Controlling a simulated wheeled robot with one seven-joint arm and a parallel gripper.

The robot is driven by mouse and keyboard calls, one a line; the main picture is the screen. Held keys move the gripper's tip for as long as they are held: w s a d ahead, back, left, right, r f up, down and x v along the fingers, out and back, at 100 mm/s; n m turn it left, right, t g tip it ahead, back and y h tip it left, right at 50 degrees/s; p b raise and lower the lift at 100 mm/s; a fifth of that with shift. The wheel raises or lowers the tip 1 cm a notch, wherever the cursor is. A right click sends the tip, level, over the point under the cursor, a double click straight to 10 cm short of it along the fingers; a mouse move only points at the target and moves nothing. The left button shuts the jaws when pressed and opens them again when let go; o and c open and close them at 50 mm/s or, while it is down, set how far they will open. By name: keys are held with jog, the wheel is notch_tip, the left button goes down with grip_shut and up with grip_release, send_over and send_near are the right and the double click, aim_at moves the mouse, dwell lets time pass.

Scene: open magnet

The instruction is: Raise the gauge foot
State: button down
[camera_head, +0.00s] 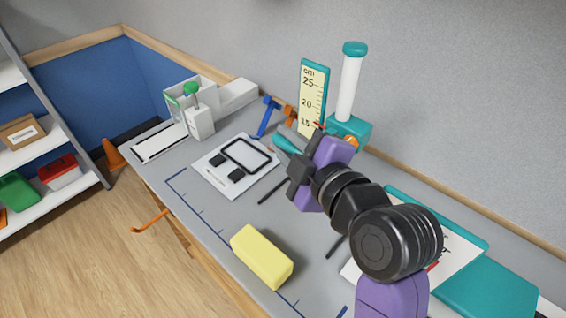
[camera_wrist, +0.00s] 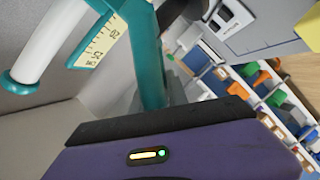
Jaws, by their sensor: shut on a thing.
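The height gauge stands at the back of the bench. It has a white post (camera_head: 349,88) with a teal cap, a teal block (camera_head: 342,128) with an orange knob, and a cream scale (camera_head: 312,93) marked in cm. A teal rounded piece (camera_head: 286,145), seemingly the gauge foot, sticks out left of my gripper (camera_head: 303,163). My gripper is shut on a teal part of the gauge, mostly hidden behind the jaws. In the wrist view a teal bar (camera_wrist: 146,62) meets the black jaw pad, with the scale (camera_wrist: 102,42) and white post (camera_wrist: 47,45) beyond.
A white panel (camera_head: 213,182) with black frames lies left of my gripper. A yellow block (camera_head: 262,257) lies near the front edge. Blue and orange clamps (camera_head: 266,117) are left of the scale. A teal-edged board (camera_head: 455,262) lies right, under my arm. The wall is close behind.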

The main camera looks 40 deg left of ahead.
notch_tip(320, 180, up, 6)
jog(key=p, duration=0.1)
jog(key=shift+p, duration=0.35)
jog(key=shift+w+r, duration=0.1)
jog(key=c, duration=1.3)
grip_release()
jog(key=shift+d, duration=0.1)
jog(key=shift+s+d, duration=0.2)
jog(key=shift+d, duration=0.15)
jog(key=b+v, duration=0.2)
jog(key=v, duration=0.4)
jog(key=shift+s+d+r, duration=0.15)
jog(key=shift+s+d, duration=0.05)
jog(key=shift+d, duration=0.15)
